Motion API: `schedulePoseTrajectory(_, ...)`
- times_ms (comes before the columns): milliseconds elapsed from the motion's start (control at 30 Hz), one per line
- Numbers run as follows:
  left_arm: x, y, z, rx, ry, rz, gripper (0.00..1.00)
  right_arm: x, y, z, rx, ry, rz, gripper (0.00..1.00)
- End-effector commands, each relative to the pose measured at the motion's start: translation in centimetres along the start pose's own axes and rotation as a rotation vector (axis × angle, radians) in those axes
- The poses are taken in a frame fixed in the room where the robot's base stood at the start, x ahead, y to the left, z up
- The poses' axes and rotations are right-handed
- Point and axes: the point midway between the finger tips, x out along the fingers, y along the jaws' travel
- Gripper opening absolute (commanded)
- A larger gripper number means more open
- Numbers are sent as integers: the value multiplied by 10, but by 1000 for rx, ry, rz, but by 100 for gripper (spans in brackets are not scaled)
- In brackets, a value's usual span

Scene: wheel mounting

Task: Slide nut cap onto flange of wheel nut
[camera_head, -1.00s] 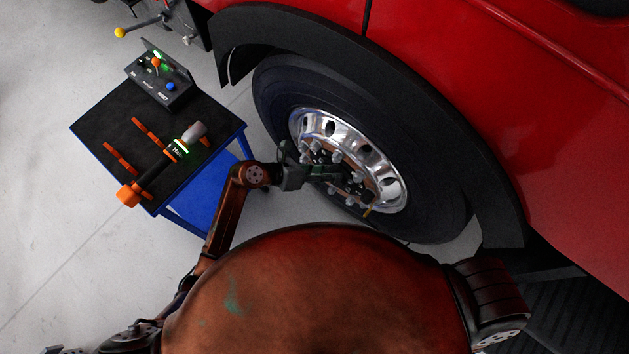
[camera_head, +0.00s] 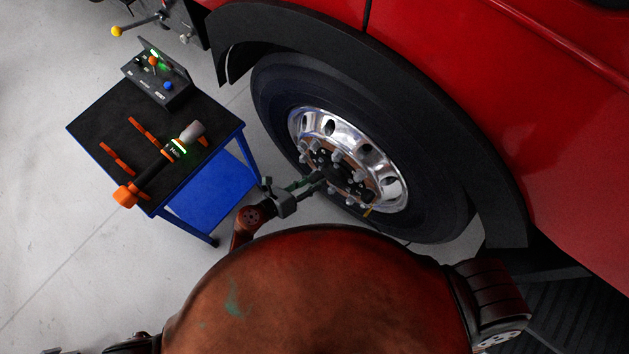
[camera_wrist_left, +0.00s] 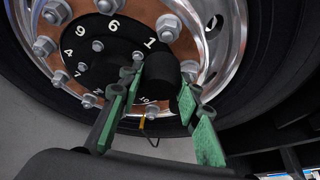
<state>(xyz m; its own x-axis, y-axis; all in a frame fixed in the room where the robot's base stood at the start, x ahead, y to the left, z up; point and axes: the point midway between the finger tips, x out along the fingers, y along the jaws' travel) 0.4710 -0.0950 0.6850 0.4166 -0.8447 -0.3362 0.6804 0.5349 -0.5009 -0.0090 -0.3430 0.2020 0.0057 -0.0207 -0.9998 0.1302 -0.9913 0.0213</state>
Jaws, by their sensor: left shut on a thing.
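The wheel nuts with flanges stand in a ring on the copper-coloured disc of the wheel hub; one wheel nut (camera_wrist_left: 168,27) shows at the top of the left wrist view, by the number 1. My left gripper (camera_head: 316,181) is at the lower left of the hub. In the left wrist view its green-padded fingers are shut on a black cylindrical nut cap (camera_wrist_left: 160,77). The cap is in front of the hub and hides part of the nut ring; I cannot tell whether it touches a nut. My right gripper is not in view.
The black tyre (camera_head: 275,95) and polished rim (camera_head: 390,190) surround the hub, under a dark fender on a red truck (camera_head: 560,130). A blue cart (camera_head: 95,120) at left holds an orange-and-black tool (camera_head: 150,172) and a control box (camera_head: 165,95). Floor between cart and wheel is clear.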

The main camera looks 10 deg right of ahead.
Motion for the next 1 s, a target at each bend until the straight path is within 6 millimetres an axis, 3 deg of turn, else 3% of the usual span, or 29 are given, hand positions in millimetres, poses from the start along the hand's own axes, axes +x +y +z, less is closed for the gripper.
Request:
schedulePoseTrajectory(500, 43, -1, 18, -1, -1, -2, 3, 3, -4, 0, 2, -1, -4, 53)
schedulePoseTrajectory(1000, 53, -1, 22, -1, -1, -2, 3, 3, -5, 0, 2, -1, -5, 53)
